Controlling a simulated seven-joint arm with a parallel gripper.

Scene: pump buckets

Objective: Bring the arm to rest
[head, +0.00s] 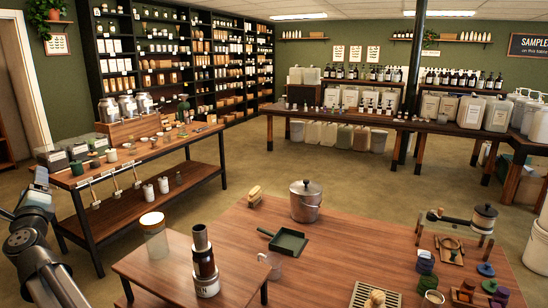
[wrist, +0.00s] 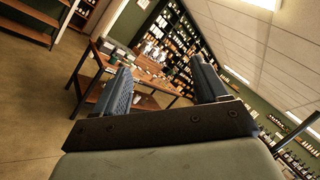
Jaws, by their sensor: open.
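My gripper (wrist: 164,78) shows in the wrist view with its two blue ridged fingers wide apart and nothing between them. It is raised in the air and tilted, facing across the room toward the shelves. In the head view my arm comes in at the left edge, left of the small front table (head: 170,262) and apart from it. The gripper end there is small and partly cut by the frame edge.
A wooden side table (head: 150,150) with jars stands behind my arm. The larger table (head: 345,240) holds a metal pot (head: 305,203) and green dustpan (head: 283,242). Floor between the tables is clear.

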